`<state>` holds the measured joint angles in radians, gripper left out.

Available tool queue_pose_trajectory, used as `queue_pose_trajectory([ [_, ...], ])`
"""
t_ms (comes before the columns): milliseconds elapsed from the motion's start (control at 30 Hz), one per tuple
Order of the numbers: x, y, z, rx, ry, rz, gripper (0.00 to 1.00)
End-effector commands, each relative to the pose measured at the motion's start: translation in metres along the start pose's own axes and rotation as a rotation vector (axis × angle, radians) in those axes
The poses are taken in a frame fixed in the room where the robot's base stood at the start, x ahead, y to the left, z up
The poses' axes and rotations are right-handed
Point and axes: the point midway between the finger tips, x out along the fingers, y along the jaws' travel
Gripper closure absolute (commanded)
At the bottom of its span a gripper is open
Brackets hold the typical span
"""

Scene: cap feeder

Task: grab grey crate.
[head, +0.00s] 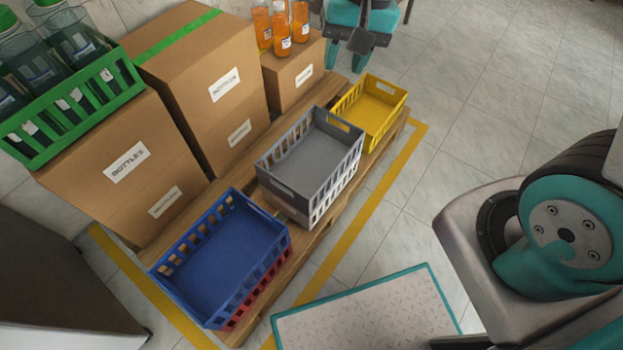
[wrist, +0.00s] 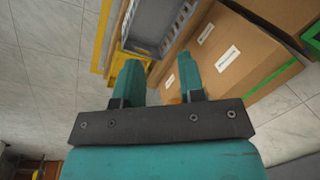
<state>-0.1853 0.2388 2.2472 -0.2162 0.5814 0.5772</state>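The grey crate (head: 312,158) stands on the wooden pallet between the blue and yellow crates, with its open top up and looking empty. It also shows at the top of the wrist view (wrist: 150,46), partly cut off. My gripper (head: 351,58) is at the top of the head view, beyond the yellow crate and apart from the grey crate. In the wrist view its two teal fingers (wrist: 158,68) are spread, with nothing between them.
A blue crate (head: 222,250) sits over a red one at the near end. A yellow crate (head: 372,108) stands at the far end. Cardboard boxes (head: 205,85) line the left side, with orange bottles (head: 282,45) on one. Floor right of the pallet (head: 375,225) is open.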

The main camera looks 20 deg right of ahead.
Motion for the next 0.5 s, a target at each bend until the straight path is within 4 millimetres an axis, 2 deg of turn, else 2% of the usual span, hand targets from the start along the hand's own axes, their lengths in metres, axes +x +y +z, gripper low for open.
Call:
queue_pose_trajectory([
  [33, 0.060, 0.015, -0.018, 0.091, -0.001, 0.026, 0.64],
  [200, 0.166, 0.051, -0.066, 0.379, 0.031, 0.099, 0.64],
  [333, 0.224, 0.074, -0.090, 0.540, 0.058, 0.141, 0.64],
  [400, 0.244, 0.083, -0.098, 0.600, 0.069, 0.156, 0.64],
  [500, 0.261, 0.091, -0.105, 0.652, 0.081, 0.169, 0.64],
])
